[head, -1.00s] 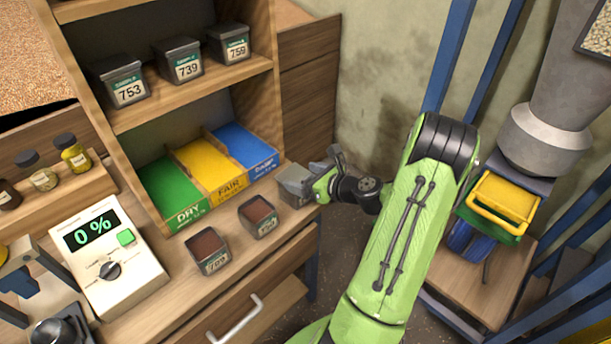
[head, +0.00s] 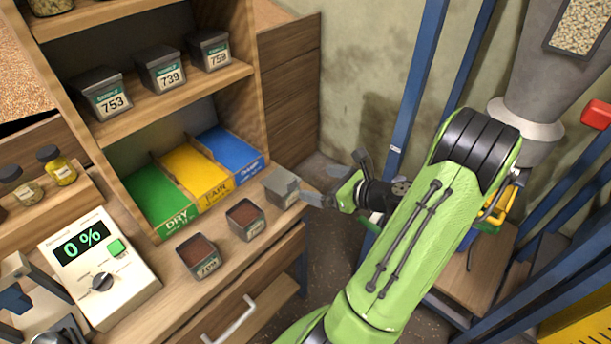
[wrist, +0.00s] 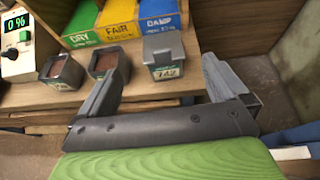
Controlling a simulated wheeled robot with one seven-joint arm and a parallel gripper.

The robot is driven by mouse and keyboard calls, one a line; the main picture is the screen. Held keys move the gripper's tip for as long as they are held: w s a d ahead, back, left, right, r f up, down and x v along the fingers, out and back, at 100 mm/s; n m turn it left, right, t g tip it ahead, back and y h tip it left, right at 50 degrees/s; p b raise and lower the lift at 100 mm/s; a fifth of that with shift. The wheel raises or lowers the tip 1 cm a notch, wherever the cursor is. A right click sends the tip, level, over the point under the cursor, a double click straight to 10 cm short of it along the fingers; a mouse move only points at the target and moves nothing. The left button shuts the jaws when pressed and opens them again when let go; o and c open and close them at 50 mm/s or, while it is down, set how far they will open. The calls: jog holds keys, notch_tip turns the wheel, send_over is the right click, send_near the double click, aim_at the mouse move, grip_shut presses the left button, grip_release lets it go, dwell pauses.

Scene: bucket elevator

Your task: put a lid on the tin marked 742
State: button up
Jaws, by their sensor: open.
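The tin marked 742 (wrist: 166,71) stands upright on the bench edge. Its top is covered by a flat grey lid (wrist: 162,46), which looks seated on the rim. In the head view the same tin (head: 282,188) is the rightmost of the row on the bench. My gripper (head: 312,199) is open and empty, just right of the tin and apart from it. In the wrist view the fingers of my gripper (wrist: 160,68) are spread wide, with the tin ahead between them.
Two open tins of brown stuff, a middle one (head: 245,219) and a left one (head: 199,256), stand beside it. Green, yellow (head: 196,172) and blue bins lie behind. Lidded tins, including 739 (head: 161,70), fill the shelf. A meter (head: 98,268) reads 0 %. A blue post (head: 407,110) rises behind my arm.

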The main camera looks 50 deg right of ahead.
jog(key=w+a+r+n+g+y, duration=0.15)
jog(key=a+n+g, duration=0.25)
jog(key=a+n, duration=0.6)
jog(key=a+r+n+g+y, duration=0.1)
jog(key=a+r+n+g, duration=0.25)
jog(key=a+n, duration=0.65)
jog(key=s+a+r+n+h, duration=0.1)
jog(key=s+a+r+n, duration=0.2)
jog(key=s+n, duration=0.2)
jog(key=s+a+r+n+h, duration=0.2)
jog(key=s+a+r+n, duration=0.2)
jog(key=n, duration=0.6)
jog(key=shift+s, duration=1.1)
jog(key=shift+h, duration=0.25)
notch_tip(320, 180, up, 5)
jog(key=p, duration=0.4)
jog(key=shift+p, duration=0.4)
